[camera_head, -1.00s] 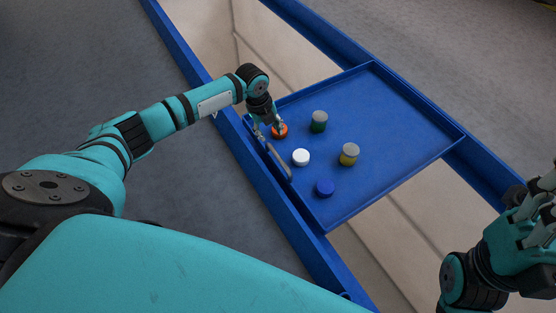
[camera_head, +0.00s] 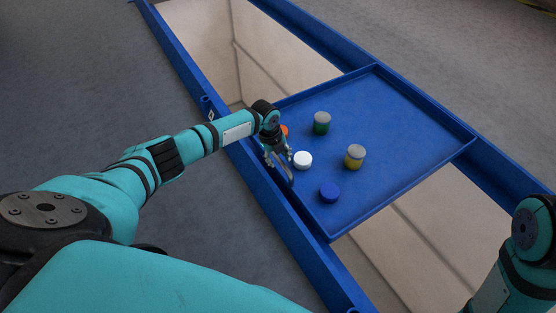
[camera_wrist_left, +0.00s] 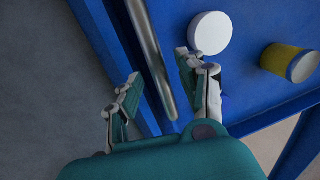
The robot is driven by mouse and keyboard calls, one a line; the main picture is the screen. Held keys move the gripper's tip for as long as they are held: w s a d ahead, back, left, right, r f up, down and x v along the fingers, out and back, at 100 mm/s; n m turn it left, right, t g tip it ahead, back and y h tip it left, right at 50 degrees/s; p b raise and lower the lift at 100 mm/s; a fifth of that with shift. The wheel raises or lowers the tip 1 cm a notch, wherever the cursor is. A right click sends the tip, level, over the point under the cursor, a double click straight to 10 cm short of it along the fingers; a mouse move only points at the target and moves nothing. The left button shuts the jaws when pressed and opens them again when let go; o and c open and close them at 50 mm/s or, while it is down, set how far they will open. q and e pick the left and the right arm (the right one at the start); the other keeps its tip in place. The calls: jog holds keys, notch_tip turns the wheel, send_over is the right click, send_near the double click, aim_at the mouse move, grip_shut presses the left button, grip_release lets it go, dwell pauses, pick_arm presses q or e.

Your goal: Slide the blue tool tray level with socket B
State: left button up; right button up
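The blue tool tray (camera_head: 395,125) sits across the two blue rails and carries several small jars and caps. A grey bar handle (camera_head: 290,178) runs along its left edge and also shows in the left wrist view (camera_wrist_left: 150,50). My left gripper (camera_head: 278,160) is over this edge at the handle. In the left wrist view its fingers (camera_wrist_left: 157,72) are apart, one on each side of the bar, with gaps visible. A blue post (camera_head: 206,103) with a white diamond mark beside it stands on the near rail; I cannot read a letter. My right gripper is out of view.
On the tray are a white cap (camera_head: 303,160), a blue cap (camera_head: 329,192), a green jar (camera_head: 321,123), a yellow jar (camera_head: 355,156) and a partly hidden orange cap (camera_head: 284,131). Open pit lies beyond both tray ends between the rails.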

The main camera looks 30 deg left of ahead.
pick_arm(q)
grip_shut()
dwell(0.3)
dwell(0.3)
